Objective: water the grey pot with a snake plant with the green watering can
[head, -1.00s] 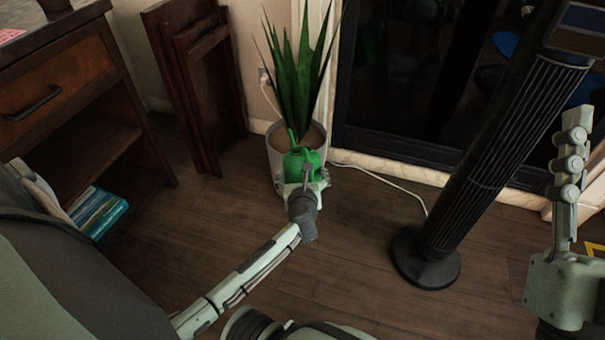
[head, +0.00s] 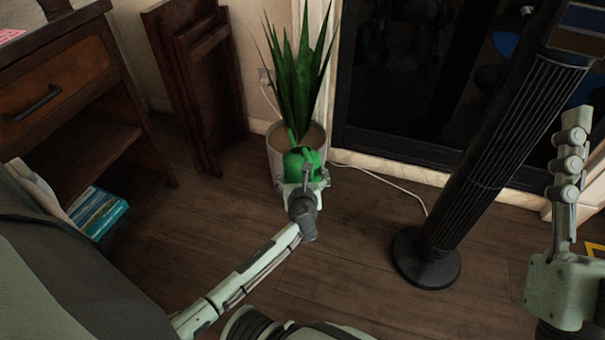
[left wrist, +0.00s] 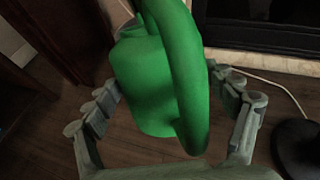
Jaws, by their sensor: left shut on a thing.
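The grey pot (head: 275,157) with a tall snake plant (head: 298,85) stands upright on the floor against the back wall. The green watering can (head: 310,158) is in front of it and hides part of its near side. The can's spout points away from me, over the pot's soil; I see no water. My left gripper (head: 305,184) is shut on the can. In the left wrist view the can (left wrist: 145,85) and its handle fill the middle, between the fingers of that gripper (left wrist: 172,108). My right gripper (head: 566,165) is raised at the far right, seen from the side.
A black tower fan (head: 480,160) stands on a round base right of the pot, with a white cable (head: 385,182) on the floor between. Folded wooden panels (head: 200,90) lean left. A wooden cabinet (head: 60,90) is at far left. The floor in front is clear.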

